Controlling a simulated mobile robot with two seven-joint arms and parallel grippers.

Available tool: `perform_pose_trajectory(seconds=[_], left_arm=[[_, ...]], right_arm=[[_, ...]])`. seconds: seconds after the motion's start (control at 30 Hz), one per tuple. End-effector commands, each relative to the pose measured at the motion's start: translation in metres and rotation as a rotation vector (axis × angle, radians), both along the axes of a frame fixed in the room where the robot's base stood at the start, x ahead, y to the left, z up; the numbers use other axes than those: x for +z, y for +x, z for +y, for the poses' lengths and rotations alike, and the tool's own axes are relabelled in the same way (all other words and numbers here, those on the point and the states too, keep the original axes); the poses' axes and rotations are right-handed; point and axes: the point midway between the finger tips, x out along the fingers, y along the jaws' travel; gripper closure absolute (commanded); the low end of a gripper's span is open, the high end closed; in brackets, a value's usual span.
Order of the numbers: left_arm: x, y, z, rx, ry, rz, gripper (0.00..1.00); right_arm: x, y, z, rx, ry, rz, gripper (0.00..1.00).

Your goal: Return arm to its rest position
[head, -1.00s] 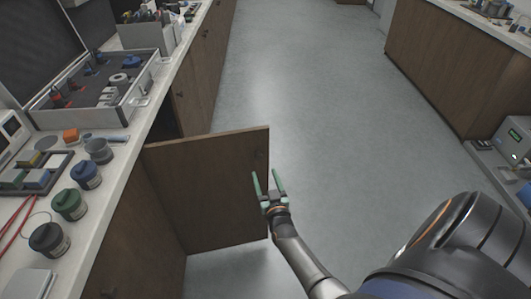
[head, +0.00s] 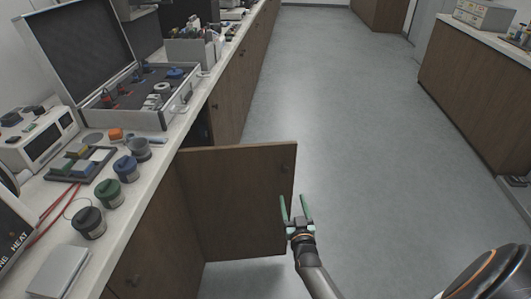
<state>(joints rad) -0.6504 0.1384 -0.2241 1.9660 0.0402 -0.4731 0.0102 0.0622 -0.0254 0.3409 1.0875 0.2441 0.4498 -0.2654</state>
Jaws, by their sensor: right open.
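My right gripper (head: 296,211) shows in the head view with its two green fingers apart and nothing between them. It is in front of the free edge of an open wooden cabinet door (head: 238,200), below the door's small knob. I cannot tell whether it touches the door. My right arm reaches up to it from the bottom of the picture. My left gripper is not in view.
The counter (head: 150,210) on the left carries an open case (head: 150,118), several lidded jars such as the blue one (head: 126,168), and a device (head: 38,140). Another cabinet (head: 475,100) stands at the right.

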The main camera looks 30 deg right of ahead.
Motion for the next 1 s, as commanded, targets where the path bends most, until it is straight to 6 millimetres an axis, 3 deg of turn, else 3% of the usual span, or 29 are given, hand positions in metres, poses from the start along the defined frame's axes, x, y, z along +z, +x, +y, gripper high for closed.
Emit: perform_pose_trajectory(seconds=[0.23, 0.37, 0.47, 0.73, 0.9, 1.0], left_arm=[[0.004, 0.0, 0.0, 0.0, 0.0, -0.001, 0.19], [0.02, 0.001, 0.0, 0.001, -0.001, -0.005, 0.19], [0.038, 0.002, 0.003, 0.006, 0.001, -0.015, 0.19], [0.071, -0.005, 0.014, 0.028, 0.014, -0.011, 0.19], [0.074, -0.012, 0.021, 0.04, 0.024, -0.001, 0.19], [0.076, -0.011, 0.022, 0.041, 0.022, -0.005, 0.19]], right_arm=[[0.001, -0.003, 0.003, 0.016, -0.001, 0.014, 0.34], [0.005, -0.019, 0.025, 0.109, -0.008, 0.092, 0.34], [0.007, -0.046, 0.062, 0.234, 0.0, 0.211, 0.34], [0.015, -0.162, 0.181, 0.538, 0.081, 0.576, 0.34], [0.025, -0.215, 0.221, 0.619, 0.127, 0.709, 0.34], [0.027, -0.227, 0.23, 0.636, 0.139, 0.739, 0.34]])
